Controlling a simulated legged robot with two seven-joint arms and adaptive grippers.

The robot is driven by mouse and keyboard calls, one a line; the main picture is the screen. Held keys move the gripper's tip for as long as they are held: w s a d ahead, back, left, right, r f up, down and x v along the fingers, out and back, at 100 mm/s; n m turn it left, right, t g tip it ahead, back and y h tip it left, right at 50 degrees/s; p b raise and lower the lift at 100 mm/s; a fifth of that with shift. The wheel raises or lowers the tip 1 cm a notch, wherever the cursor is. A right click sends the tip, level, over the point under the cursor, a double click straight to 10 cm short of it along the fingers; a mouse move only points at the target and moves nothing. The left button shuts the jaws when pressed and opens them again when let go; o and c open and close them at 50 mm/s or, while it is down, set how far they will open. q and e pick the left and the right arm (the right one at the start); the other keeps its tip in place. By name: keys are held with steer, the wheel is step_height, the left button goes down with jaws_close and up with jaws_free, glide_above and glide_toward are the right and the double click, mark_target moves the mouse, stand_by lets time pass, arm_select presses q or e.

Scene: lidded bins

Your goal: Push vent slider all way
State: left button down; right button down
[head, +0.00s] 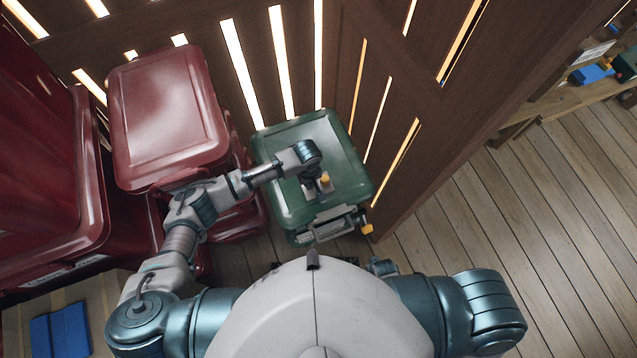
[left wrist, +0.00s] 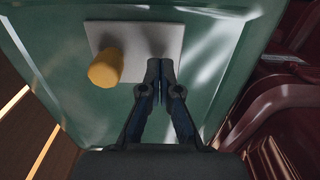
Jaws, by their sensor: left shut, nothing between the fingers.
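The green bin (head: 282,200) stands in the middle of the head view with its lid on. A light grey vent plate with a yellow slider knob (head: 325,179) is on its lid. In the left wrist view the knob (left wrist: 106,68) stands at the left part of the grey plate (left wrist: 140,36). My left gripper (head: 314,190) is shut and empty. In the left wrist view its fingertips (left wrist: 160,72) are over the plate, right of the knob, with a gap between them and it. I cannot tell whether the tips touch the plate. My right gripper is out of view.
Red lidded bins (head: 165,110) stand to the left, close to the green bin. A dark slatted wooden wall (head: 400,130) rises behind and right of it. An orange-yellow piece (head: 367,229) shows at the bin's front corner. Plank floor (head: 520,210) is clear at right.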

arm_select(q)
steer(key=shift+w+d+b, duration=0.15)
steer(key=shift+w+d, duration=0.05)
steer(key=shift+d, duration=0.45)
steer(key=shift+w+d+b, duration=0.15)
steer(key=shift+w+d, duration=0.05)
steer(key=shift+d, duration=0.4)
